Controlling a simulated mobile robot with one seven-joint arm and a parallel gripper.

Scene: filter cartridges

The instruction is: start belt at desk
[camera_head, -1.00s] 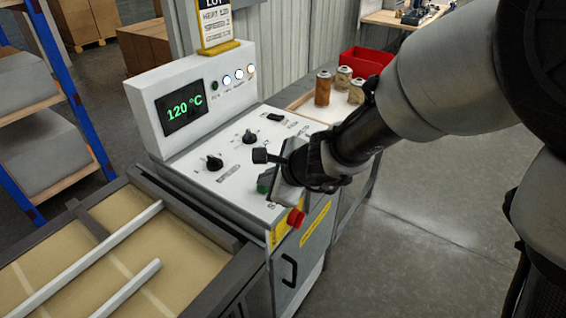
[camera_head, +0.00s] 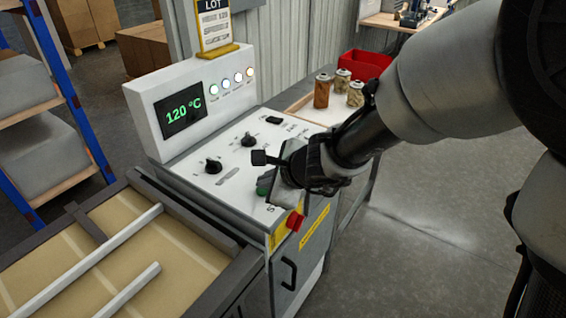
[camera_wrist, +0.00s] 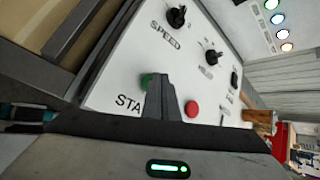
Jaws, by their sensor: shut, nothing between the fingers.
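The white control desk (camera_head: 222,165) has a sloped panel with black knobs and a display reading 120 °C. The green start button (camera_head: 265,185) is partly hidden behind my gripper (camera_head: 280,188). In the wrist view, the shut, empty fingers (camera_wrist: 161,88) overlap the green button (camera_wrist: 147,80), by the letters "STA". I cannot tell whether they touch it. A red button (camera_wrist: 192,109) lies beside the fingers. The row of indicator lamps (camera_head: 232,81) is all lit. The belt (camera_head: 90,262), tan with pale cross stripes, lies left of the desk.
A red emergency-type knob (camera_head: 295,221) sticks out of the desk front just below my gripper. A side table behind holds several cartridges (camera_head: 322,91) and a red bin (camera_head: 364,65). A lot sign (camera_head: 215,25) stands on top. The floor at right is clear.

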